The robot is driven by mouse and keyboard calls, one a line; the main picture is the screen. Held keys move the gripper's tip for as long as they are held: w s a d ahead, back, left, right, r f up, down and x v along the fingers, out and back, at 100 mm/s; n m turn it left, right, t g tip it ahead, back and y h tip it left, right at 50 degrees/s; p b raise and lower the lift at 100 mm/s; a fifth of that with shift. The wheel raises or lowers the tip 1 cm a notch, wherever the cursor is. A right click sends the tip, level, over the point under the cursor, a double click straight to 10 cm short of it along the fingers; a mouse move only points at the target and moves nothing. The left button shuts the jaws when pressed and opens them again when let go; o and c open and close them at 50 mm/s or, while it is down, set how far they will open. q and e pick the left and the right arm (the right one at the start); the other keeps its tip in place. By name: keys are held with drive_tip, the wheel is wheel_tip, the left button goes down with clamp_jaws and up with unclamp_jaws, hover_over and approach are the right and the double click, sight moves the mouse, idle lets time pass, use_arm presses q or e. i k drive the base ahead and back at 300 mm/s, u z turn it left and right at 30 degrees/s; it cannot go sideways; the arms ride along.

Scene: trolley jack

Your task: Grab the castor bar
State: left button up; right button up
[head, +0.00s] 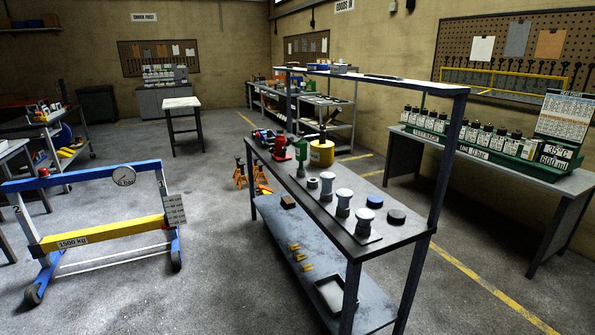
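A blue and yellow wheeled frame stands on the floor at the left. It has a blue top bar (75,177) with a round gauge (123,175), and a yellow beam (110,229) marked 1500 kg. Black castors (33,294) show at its feet. A thin pale bar (112,262) runs low between the feet. No part is labelled as the castor bar, so I cannot tell for certain which piece it is. Neither of my grippers is in view, and nothing is seen touching the frame.
A dark steel bench (400,236) with a lower shelf stands at centre right, carrying grey spools (343,202). A grey table (560,178) with bottles is along the right wall. A trolley (75,153) stands behind the frame. Open floor (215,245) lies between frame and bench.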

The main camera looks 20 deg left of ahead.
sight(36, 160)
drive_tip(key=i, duration=0.65)
drive_tip(key=z, duration=1.3)
drive_tip(key=i, duration=4.6)
drive_tip(key=u, duration=2.7)
drive_tip(key=i, duration=2.4)
